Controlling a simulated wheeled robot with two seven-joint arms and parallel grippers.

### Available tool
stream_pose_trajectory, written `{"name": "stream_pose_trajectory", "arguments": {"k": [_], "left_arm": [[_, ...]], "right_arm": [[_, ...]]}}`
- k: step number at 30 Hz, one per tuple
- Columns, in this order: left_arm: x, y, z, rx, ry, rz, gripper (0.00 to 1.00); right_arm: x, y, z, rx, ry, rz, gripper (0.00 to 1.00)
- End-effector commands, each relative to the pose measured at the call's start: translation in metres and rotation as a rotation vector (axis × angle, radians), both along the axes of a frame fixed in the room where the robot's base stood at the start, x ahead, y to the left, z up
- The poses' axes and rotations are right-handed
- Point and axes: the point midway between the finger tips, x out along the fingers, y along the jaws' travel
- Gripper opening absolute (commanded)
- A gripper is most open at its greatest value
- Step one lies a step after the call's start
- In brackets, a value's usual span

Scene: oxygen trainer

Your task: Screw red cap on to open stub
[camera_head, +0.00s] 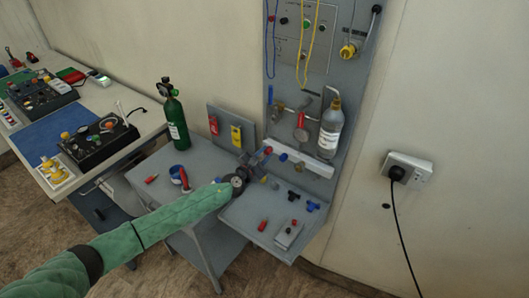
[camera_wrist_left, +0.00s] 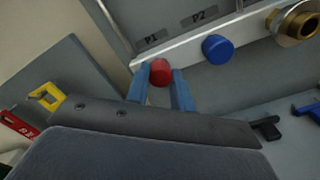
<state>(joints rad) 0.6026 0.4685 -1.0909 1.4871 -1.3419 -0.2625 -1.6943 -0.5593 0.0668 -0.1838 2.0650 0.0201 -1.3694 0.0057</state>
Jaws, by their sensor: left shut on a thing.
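My left gripper (camera_head: 262,159) is at the left end of the white rail (camera_head: 312,164), its blue fingers pointing at the rail. In the left wrist view the fingers (camera_wrist_left: 160,88) are shut on a red cap (camera_wrist_left: 160,72), which sits between the tips against the rail's left end, below the P1 label. A stub behind the cap is hidden, so I cannot tell whether the cap touches or sits on it. A blue cap (camera_wrist_left: 217,47) is on the rail to the right, below P2, with a brass fitting (camera_wrist_left: 295,23) beyond it. My right gripper is not in view.
The grey shelf (camera_head: 252,217) below holds a small red piece (camera_head: 262,226), blue fittings (camera_head: 312,206) and a grey box (camera_head: 288,235). A white bottle (camera_head: 330,128) hangs on the panel. A green cylinder (camera_head: 173,115) stands left. Red and yellow tags (camera_head: 236,136) hang beside the gripper.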

Motion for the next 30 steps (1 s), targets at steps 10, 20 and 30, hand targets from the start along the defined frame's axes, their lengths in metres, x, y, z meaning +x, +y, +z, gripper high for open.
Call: {"name": "stream_pose_trajectory", "arguments": {"k": [10,20,30], "left_arm": [[-0.0012,-0.0008,-0.0024,0.047,-0.031,-0.002,0.0],[-0.0014,-0.001,-0.0028,0.126,-0.09,-0.002,0.0],[-0.0006,-0.0005,-0.0015,0.125,-0.09,-0.001,0.45]], "right_arm": [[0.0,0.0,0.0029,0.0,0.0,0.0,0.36],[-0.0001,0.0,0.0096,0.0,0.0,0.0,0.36],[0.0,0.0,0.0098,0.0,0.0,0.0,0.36]]}}
